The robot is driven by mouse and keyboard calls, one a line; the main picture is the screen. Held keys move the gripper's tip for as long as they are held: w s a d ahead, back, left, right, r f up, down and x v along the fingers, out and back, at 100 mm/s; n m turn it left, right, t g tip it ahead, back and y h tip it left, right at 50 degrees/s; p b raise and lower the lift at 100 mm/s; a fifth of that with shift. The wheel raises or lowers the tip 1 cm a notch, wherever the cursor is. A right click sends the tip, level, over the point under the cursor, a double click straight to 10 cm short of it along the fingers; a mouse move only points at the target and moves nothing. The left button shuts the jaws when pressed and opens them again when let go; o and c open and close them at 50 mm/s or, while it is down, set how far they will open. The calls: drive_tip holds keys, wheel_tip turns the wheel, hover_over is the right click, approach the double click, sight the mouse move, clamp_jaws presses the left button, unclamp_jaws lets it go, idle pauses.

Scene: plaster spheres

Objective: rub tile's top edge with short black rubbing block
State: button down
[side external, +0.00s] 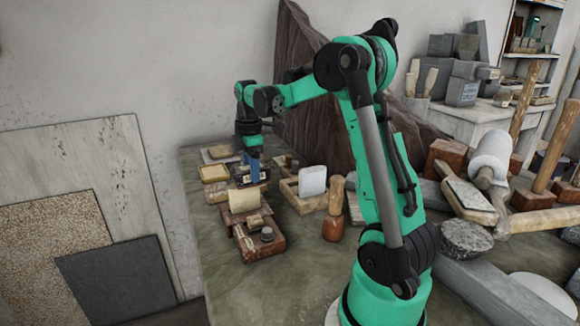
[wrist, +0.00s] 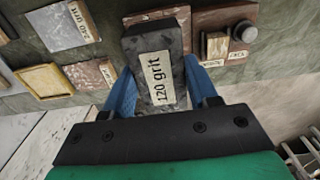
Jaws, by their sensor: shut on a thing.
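My gripper (wrist: 158,80) has blue fingers and is shut on a black rubbing block (wrist: 152,50) with a "120 grit" label. In the side external view, my gripper (side external: 253,170) is low over the far part of the work table, and the block is mostly hidden there. A pale, upright, rounded-corner tile (side external: 312,180) stands in a wooden holder to the right of my gripper, apart from it. A cream upright piece (side external: 244,200) stands nearer the camera; I cannot tell what it is.
A yellow-framed tray (side external: 214,173) lies left of my gripper; a "240 grit" block (wrist: 63,25) shows in the wrist view. A wooden-handled mallet (side external: 334,215) and a reddish block with a grey knob (side external: 262,245) stand nearer. The table's front (side external: 280,290) is clear.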

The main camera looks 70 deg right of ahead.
sight(236, 170)
drive_tip(key=shift+s+d+f, duration=0.1)
drive_tip(key=shift+s+d, duration=0.45)
drive_tip(key=shift+w+a, duration=1.65)
drive_tip(key=shift+s+d+r, duration=0.75)
drive_tip(key=shift+s+d, duration=0.1)
drive_tip(key=shift+w+a+f, duration=0.15)
drive_tip(key=shift+w+a, duration=0.85)
drive_tip(key=shift+f, duration=0.6)
